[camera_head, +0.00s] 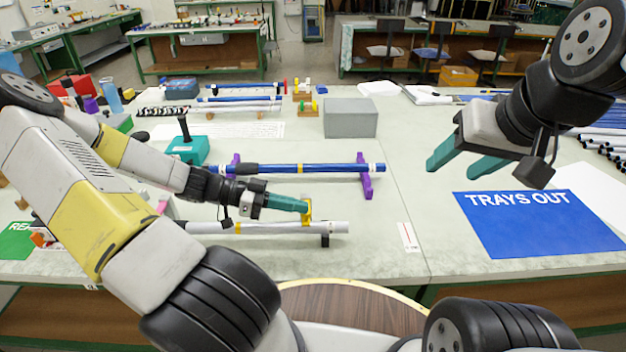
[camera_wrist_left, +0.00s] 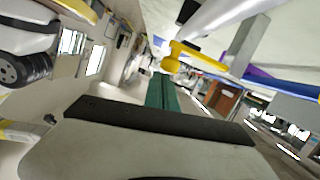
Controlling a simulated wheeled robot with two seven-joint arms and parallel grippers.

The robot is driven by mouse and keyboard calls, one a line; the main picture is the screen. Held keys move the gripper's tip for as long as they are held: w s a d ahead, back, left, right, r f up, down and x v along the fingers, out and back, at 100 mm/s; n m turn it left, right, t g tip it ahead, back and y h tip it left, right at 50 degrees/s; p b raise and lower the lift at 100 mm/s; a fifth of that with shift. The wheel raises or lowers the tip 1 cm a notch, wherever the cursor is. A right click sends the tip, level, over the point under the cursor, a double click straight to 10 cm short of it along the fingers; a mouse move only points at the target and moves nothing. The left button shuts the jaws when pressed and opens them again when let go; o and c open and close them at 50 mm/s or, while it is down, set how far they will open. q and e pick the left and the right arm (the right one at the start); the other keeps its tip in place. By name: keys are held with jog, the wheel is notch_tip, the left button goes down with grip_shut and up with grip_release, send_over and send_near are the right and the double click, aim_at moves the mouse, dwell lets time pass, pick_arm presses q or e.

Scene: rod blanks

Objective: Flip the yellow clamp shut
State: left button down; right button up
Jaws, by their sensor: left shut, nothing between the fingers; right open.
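The yellow clamp (camera_head: 308,212) is at the white rod (camera_head: 270,228) near the front of the table. In the left wrist view the yellow clamp (camera_wrist_left: 183,54) appears with a rounded knob end and an arm reaching toward the rod. My left gripper (camera_head: 304,206) is shut and empty, with its teal fingertips right beside the clamp's upper part. I cannot tell whether they touch it. In the left wrist view the shut fingers (camera_wrist_left: 163,88) point toward the knob. My right gripper (camera_head: 464,160) is open and empty above the table at the right.
A blue rod (camera_head: 300,168) rests on purple stands (camera_head: 366,176) behind the white rod. A grey box (camera_head: 350,118) and a teal block with a black handle (camera_head: 188,150) stand farther back. A blue "TRAYS OUT" mat (camera_head: 535,225) lies at the right. The table between is mostly clear.

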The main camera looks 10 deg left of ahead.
pick_arm(q)
jog(key=shift+s+f, duration=0.3)
jog(key=shift+f, duration=0.35)
jog(key=shift+s+f, duration=0.3)
jog(key=shift+f, duration=0.3)
